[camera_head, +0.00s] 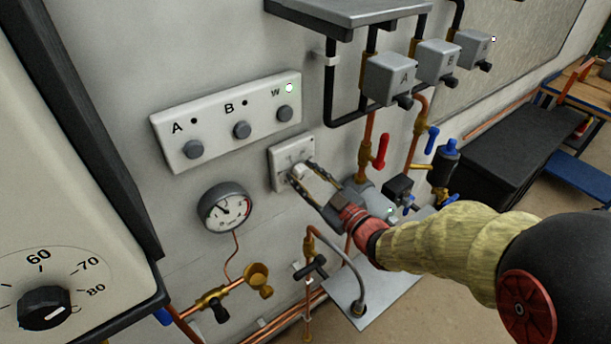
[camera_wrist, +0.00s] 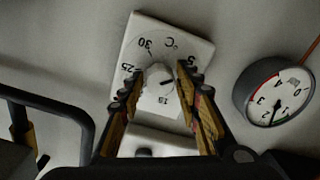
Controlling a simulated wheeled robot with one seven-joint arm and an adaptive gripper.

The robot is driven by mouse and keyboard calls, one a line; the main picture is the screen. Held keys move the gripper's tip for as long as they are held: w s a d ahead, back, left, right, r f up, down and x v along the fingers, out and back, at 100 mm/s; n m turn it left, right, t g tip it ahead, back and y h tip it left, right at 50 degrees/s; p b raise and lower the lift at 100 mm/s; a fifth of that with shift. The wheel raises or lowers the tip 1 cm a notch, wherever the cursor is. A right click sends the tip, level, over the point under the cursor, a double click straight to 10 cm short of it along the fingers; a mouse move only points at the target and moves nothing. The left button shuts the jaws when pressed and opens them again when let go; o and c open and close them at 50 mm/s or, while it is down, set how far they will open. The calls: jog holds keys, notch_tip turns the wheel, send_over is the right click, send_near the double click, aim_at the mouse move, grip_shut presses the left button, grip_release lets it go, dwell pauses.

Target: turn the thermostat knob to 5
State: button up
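The thermostat is a white square wall plate (camera_wrist: 198,47) with a small round white knob (camera_wrist: 157,80). Around the knob the numbers 30, 25, 15, 5 and a °C mark show in the wrist view. A short dark mark on the knob points right, between the visible 15 and 5. The right finger hides part of the scale there. My gripper (camera_wrist: 158,72) is open, one finger on each side of the knob, with small gaps seeming to remain. In the head view my gripper (camera_head: 302,171) reaches the same plate (camera_head: 279,154) and partly covers it.
A panel (camera_head: 216,145) with buttons is above the thermostat. A round gauge (camera_head: 226,207) is at its lower left, also in the wrist view (camera_wrist: 272,92). Pipes, a red-handled valve (camera_head: 382,151) and grey boxes (camera_head: 390,78) are close on the right.

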jog(key=c, duration=0.6)
jog(key=shift+c, duration=0.7)
jog(key=shift+f+n+b, duration=0.1)
jog(key=shift+n+b, duration=0.4)
jog(key=shift+b, duration=0.5)
jog(key=o, duration=1.1)
jog(key=shift+c, duration=0.2)
jog(key=shift+o, duration=0.5)
jog(key=v, duration=1.2)
